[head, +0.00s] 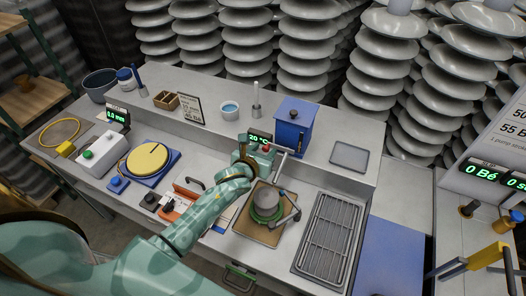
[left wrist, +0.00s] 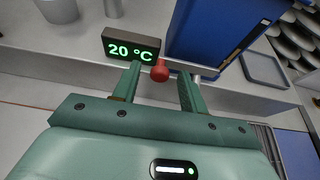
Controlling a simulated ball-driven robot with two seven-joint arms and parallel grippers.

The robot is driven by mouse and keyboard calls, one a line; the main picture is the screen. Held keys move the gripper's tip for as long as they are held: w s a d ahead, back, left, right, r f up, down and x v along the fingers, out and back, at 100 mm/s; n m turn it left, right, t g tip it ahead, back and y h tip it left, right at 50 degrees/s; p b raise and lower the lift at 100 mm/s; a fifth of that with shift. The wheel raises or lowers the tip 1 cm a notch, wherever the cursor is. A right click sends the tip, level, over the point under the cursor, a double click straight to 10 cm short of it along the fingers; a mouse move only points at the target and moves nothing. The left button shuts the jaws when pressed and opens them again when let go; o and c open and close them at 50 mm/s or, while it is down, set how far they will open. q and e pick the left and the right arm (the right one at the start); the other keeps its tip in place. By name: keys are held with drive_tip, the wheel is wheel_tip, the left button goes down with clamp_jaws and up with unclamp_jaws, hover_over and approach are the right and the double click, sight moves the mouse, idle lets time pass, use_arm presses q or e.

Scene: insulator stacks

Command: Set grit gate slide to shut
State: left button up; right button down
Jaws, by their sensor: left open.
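A blue box (head: 291,133) with a dark knob on its lid stands at the back of the bench. A red knob (left wrist: 160,70) shows near its lower left side in the left wrist view; it looks like the grip of the grit gate slide, but I cannot tell how far the slide is in or out. My left gripper (head: 268,151) is open in front of the box. In the left wrist view its fingers (left wrist: 160,78) stand on either side of the red knob, apart from it. The slide's plate is hidden.
A display reading 20 °C (left wrist: 133,47) stands close to the left finger. Below the gripper is a round grey piece on a green base (head: 266,203). A wire rack (head: 331,238) lies to the right, and a shallow grey tray (head: 349,159) lies behind it.

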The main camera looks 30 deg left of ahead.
use_arm(q)
clamp_jaws()
drive_tip(key=shift+w+d, duration=0.1)
drive_tip(key=shift+d, duration=1.9)
drive_tip(key=shift+c, duration=2.2)
unclamp_jaws()
drive_tip(key=o, duration=0.4)
drive_tip(key=shift+o, duration=0.2)
drive_tip(key=a+p+v, duration=0.1)
drive_tip(key=p+v, duration=0.2)
drive_tip(key=v, duration=1.3)
drive_tip(key=shift+d+p, duration=0.35)
drive_tip(key=shift+d, duration=0.15)
